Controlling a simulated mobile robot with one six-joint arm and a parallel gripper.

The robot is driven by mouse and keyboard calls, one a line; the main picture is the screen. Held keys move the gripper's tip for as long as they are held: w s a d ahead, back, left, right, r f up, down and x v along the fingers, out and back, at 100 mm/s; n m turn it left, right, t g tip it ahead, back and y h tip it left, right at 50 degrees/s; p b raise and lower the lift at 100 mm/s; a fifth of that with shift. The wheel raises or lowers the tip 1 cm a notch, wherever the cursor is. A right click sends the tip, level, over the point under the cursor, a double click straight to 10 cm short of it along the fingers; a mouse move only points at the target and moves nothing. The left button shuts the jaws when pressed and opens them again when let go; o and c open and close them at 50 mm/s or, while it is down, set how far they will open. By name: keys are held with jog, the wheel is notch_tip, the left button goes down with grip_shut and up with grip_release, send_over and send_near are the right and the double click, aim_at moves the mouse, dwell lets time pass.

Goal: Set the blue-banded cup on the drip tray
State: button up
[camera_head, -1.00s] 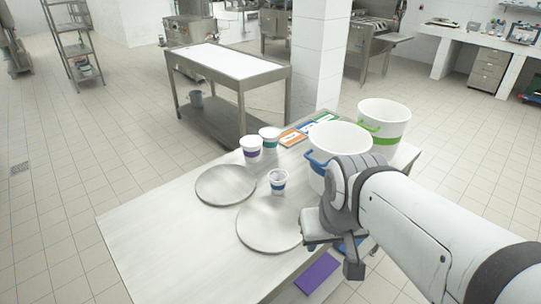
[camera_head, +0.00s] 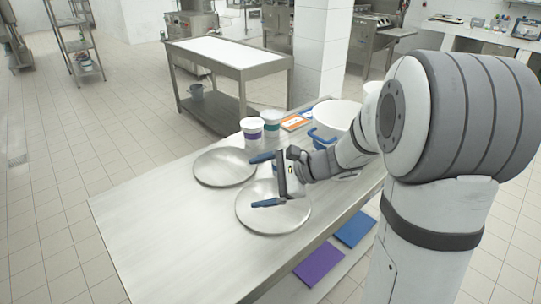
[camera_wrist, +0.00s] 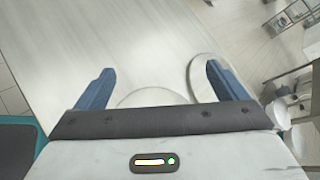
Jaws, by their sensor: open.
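My gripper (camera_head: 255,181) is open, its two blue fingers apart above the table and pointing left in the head view. In the wrist view the fingers (camera_wrist: 159,69) are spread with nothing between them. The blue-banded cup, seen earlier between the two round plates, is not clearly visible now; my gripper covers that spot. Two round grey plates lie flat: one at the back left (camera_head: 225,168), one nearer (camera_head: 272,215) partly under my gripper. Both look empty where visible. I cannot tell which is the drip tray.
A purple-banded cup (camera_head: 252,133) and a teal-banded cup (camera_head: 272,122) stand behind the plates. A white pot with blue handles (camera_head: 335,118) stands behind my arm. Orange cards (camera_head: 294,122) lie at the back. The table's left front (camera_head: 165,225) is clear.

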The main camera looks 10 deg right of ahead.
jog(key=w+d+f+m+t+b, duration=0.1)
jog(key=w+d+f+m+t, duration=0.2)
jog(key=w+d+m, duration=0.1)
jog(key=w+d+f+m+t+h+b, duration=0.1)
jog(key=w+d+f+m+t+b, duration=0.1)
jog(key=w+d+f+m+t, duration=0.2)
jog(key=w+d+f+m+t+b, duration=0.1)
jog(key=w+d+f+m+t, duration=0.2)
jog(key=w+m, duration=0.3)
jog(key=shift+w+d+f+t+h, duration=0.25)
jog(key=shift+w+d, duration=0.2)
jog(key=shift+w, duration=0.4)
jog(key=shift+w+d+f+t+h, duration=0.15)
jog(key=shift+w+d+f, duration=0.25)
jog(key=shift+w, duration=0.75)
jog(key=x, duration=0.7)
jog(key=shift+f+p, duration=0.1)
jog(key=shift+p, duration=0.25)
jog(key=shift+c, duration=0.3)
jog(key=c, duration=1.1)
